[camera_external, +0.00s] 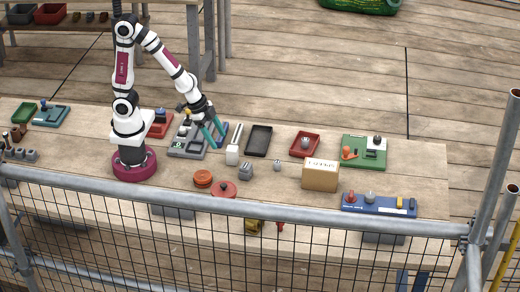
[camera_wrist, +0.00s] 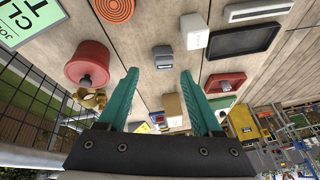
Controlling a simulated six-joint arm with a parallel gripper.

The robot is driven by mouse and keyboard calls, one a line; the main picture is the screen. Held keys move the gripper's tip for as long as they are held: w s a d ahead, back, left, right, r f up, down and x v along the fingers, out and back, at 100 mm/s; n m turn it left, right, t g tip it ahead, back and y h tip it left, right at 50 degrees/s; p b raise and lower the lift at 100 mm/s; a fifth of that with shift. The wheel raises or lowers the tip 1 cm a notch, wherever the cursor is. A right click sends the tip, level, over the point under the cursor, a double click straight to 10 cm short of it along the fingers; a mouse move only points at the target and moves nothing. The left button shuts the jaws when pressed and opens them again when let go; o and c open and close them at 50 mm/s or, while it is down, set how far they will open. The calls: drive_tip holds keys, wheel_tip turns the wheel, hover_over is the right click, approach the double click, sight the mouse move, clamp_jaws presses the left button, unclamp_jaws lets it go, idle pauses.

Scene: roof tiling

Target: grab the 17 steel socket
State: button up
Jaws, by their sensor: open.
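My gripper (camera_external: 217,138) is open and empty, with two teal fingers above the bench near a grey board. In the wrist view its fingers (camera_wrist: 160,74) point ahead over the bench, apart from everything. No size mark is readable, so I cannot tell which piece is the 17 steel socket. A small grey steel piece (camera_external: 277,165) stands on the bench left of the cardboard box. Another grey piece (camera_external: 305,142) sits in the red tray (camera_external: 296,151), which also shows in the wrist view (camera_wrist: 224,82). A grey piece (camera_external: 370,194) stands on the blue holder (camera_external: 381,209).
A grey block (camera_external: 246,171), white block (camera_external: 232,156), black tray (camera_external: 258,140), cardboard box (camera_external: 320,175) and green board (camera_external: 352,163) share the bench. Orange discs (camera_external: 203,178) and a red round piece (camera_external: 223,189) lie near the front. A scaffold rail (camera_external: 300,214) runs along the front.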

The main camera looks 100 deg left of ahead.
sight(275, 162)
drive_tip(key=w+f+t, duration=0.1)
drive_tip(key=w+f, duration=0.1)
drive_tip(key=w, duration=0.1)
drive_tip(key=w+a+f+n+t, duration=0.1)
drive_tip(key=w+f, duration=0.1)
drive_tip(key=w, duration=0.1)
drive_tip(key=w+f+t, duration=0.1)
drive_tip(key=w+f, duration=0.1)
drive_tip(key=w, duration=0.1)
drive_tip(key=shift+a+n+t, duration=0.15)
drive_tip(key=shift+n+t, duration=0.25)
drive_tip(key=w+a+f+n+t, duration=0.1)
drive_tip(key=w+a+f+n+t+y, duration=0.1)
drive_tip(key=a+f+n+t, duration=0.1)
drive_tip(key=f, duration=0.1)
drive_tip(key=shift+w+a+f+t+y, duration=0.1)
drive_tip(key=shift+w+a+t+y, duration=0.05)
drive_tip(key=shift+w+t+y, duration=0.2)
drive_tip(key=shift+a+f+n, duration=0.1)
drive_tip(key=shift+a+n, duration=0.2)
drive_tip(key=x, duration=0.7)
drive_tip(key=shift+w+a, duration=0.15)
drive_tip(key=shift+w, duration=0.15)
clamp_jaws()
